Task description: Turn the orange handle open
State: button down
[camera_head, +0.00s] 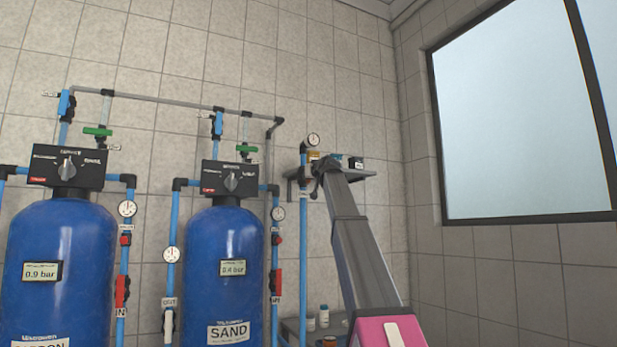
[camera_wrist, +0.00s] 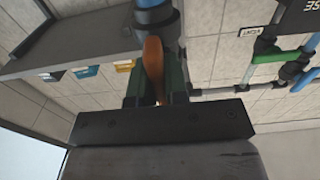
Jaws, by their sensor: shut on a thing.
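The orange handle (camera_wrist: 153,62) shows in the wrist view, top centre, just below a grey and blue pipe fitting (camera_wrist: 154,14). It lies lengthwise between the two dark fingers of my gripper (camera_wrist: 156,84), which are shut on it. The handle's lower end is hidden by the gripper body. In the head view my gripper (camera_head: 321,177) is at the far end of my arm, beside the blue pipe near the wall shelf. The orange handle cannot be made out there.
A grey wall shelf (camera_wrist: 85,45) with small boxes is close on the left in the wrist view. Pipes with a green-handled valve (camera_wrist: 276,57) run on the right. In the head view two blue tanks (camera_head: 225,270) stand left, and a window (camera_head: 520,120) is right.

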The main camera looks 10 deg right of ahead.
jog(key=shift+f, duration=0.1)
jog(key=c, duration=1.1)
grip_release()
jog(key=shift+c, duration=0.2)
jog(key=v, duration=1)
jog(key=shift+s+d, duration=0.15)
jog(key=shift+s, duration=0.25)
